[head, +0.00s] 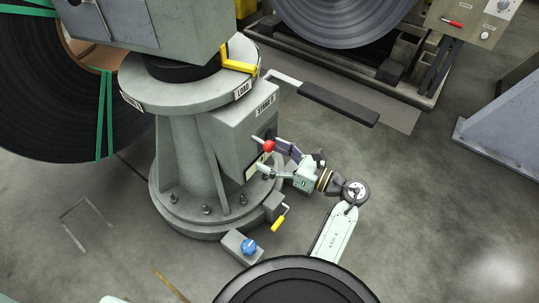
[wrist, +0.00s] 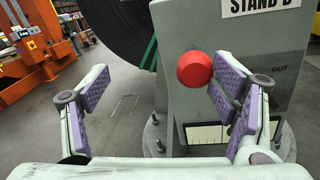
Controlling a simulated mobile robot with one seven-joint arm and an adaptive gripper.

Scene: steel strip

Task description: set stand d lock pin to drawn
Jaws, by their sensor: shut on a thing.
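The lock pin's red round knob (head: 268,146) is on the side box of the grey stand (head: 182,165) labelled STAND D. In the wrist view the red knob (wrist: 194,68) lies between my fingers, close against the right pad, with a visible gap to the left pad. An OUT mark (wrist: 279,69) is right of the knob. The pin's shaft behind the knob is hidden.
A yellow-handled crank (head: 279,222) and a small box with a blue knob (head: 248,247) are low by the stand. A dark flat bar (head: 338,103) juts out above my arm. A dark coil (head: 45,85) stands at left. Open floor lies to the right.

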